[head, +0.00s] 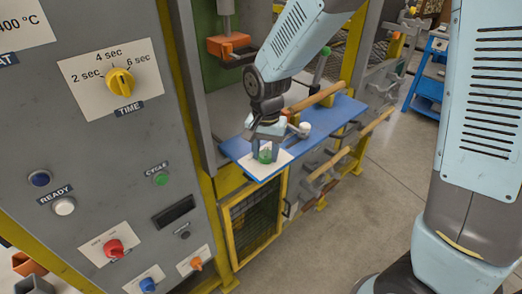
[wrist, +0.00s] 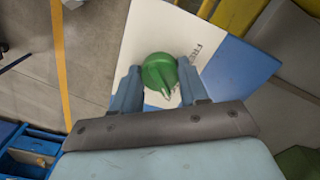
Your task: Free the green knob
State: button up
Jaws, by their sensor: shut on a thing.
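The green knob (wrist: 160,74) sits on a white plate (wrist: 135,45) with small printed marks. In the wrist view it is round with a raised pointer ridge aimed toward my gripper's palm. In the head view the green knob (head: 265,156) shows between my fingers, on the white plate (head: 255,166) at the near end of a blue shelf (head: 318,127). My gripper (head: 266,150) comes down from above with a finger on each side of the knob. In the wrist view my gripper (wrist: 160,85) is shut on the knob.
A grey control panel (head: 100,185) with a yellow time knob (head: 121,82), buttons and small switches stands at the left. A wooden bar (head: 313,98) and a pale round-topped lever (head: 302,128) are on the shelf close behind my gripper. Open floor (head: 320,240) lies at the front right.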

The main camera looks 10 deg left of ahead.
jog(key=shift+c, duration=0.7)
jog(key=shift+a, duration=0.35)
jog(key=shift+d, duration=0.3)
jog(key=n, duration=0.4)
jog(key=shift+w+d+n, duration=0.1)
jog(key=shift+d+n, duration=0.05)
jog(key=shift+n, duration=0.25)
jog(key=n, duration=0.4)
jog(key=shift+n, duration=0.3)
jog(key=n, duration=0.4)
jog(key=shift+w, duration=0.15)
jog(key=shift+n, duration=2.2)
jog(key=o, duration=1)
